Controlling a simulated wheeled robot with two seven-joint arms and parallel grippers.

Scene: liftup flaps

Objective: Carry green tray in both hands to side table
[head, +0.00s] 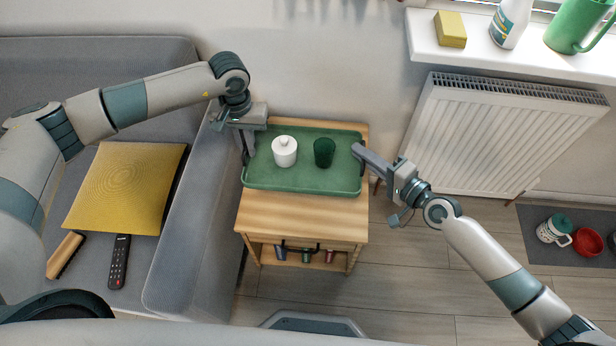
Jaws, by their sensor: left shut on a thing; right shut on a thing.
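The green tray (265,182) is over the back part of the wooden side table (300,217). From this angle I cannot tell whether it rests on the top or hangs just above it. A white lidded jar (285,152) and a dark green cup (324,152) stand upright on the tray. My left gripper (249,150) is shut on the tray's left end. My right gripper (359,155) is shut on the tray's right end. The fingertips are partly hidden at the tray rim.
A grey sofa (180,262) with a yellow cushion (125,188) stands close on the left. A white radiator (490,135) and windowsill (470,55) are at right. The table's lower shelf holds several small items. The table top's front part is clear.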

